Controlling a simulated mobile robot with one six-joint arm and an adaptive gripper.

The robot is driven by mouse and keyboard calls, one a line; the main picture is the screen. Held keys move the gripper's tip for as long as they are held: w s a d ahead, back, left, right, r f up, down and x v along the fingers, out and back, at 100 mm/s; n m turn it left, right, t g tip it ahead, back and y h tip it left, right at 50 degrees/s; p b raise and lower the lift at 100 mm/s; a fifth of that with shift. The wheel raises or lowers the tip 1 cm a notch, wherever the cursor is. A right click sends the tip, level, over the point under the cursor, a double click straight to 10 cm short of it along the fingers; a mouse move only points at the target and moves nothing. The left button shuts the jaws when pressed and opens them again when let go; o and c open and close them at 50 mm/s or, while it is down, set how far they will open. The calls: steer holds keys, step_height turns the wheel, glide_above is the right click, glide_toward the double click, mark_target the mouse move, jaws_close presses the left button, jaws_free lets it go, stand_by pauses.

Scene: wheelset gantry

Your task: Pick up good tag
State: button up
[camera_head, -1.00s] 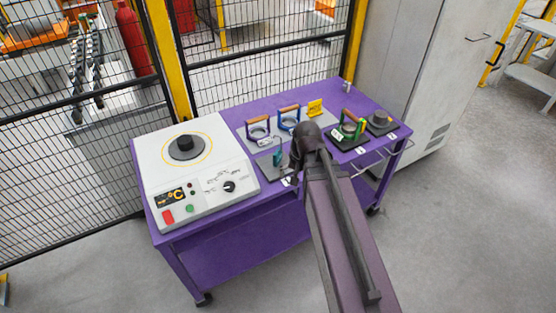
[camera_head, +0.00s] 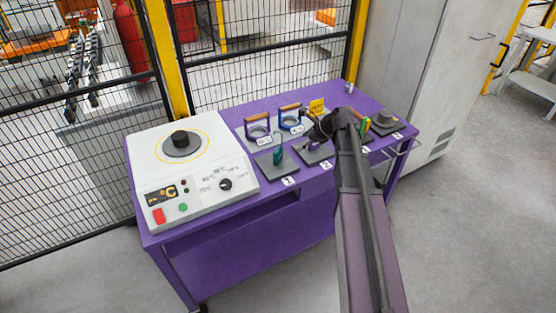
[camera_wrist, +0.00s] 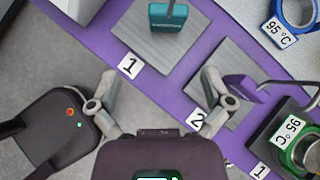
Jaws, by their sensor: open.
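No tag can be clearly read as the good tag. A small yellow sign (camera_head: 317,106) stands at the back of the purple table, its writing too small to read. My gripper (camera_wrist: 162,95) is open and empty, its fingers spread above the front edge of the table near the labels 1 and 2. In the head view my arm's end covers part of the table's right half. A teal device (camera_wrist: 168,16) sits on the grey pad at label 1. A purple item (camera_wrist: 245,84) lies on the pad at label 2, beside my right finger.
A green ring (camera_wrist: 308,150) with a 95°C label sits on a dark block at the right. Two handled rings, purple (camera_head: 257,127) and blue (camera_head: 291,118), stand at the back. A white heater (camera_head: 190,170) fills the table's left end. A fence (camera_head: 268,60) stands behind.

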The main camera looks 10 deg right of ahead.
steer(key=shift+w+d+m, duration=0.35)
steer(key=shift+w+m, duration=0.15)
steer(key=shift+m, duration=0.1)
steer(key=b, duration=0.5)
glide_toward(280, 153)
steer(key=x, duration=0.4)
steer(key=shift+w+d, duration=0.15)
steer(key=shift+b+x, duration=0.65)
steer(key=shift+x, duration=0.25)
steer(key=shift+r, duration=0.1)
steer(key=b+x, duration=0.2)
steer(key=x, duration=0.1)
steer(key=shift+f+b, duration=0.25)
steer(key=shift+b, duration=0.1)
steer(key=shift+w+a+f+b, duration=0.4)
steer(key=shift+a+f+b, duration=0.2)
steer(key=shift+a, duration=0.15)
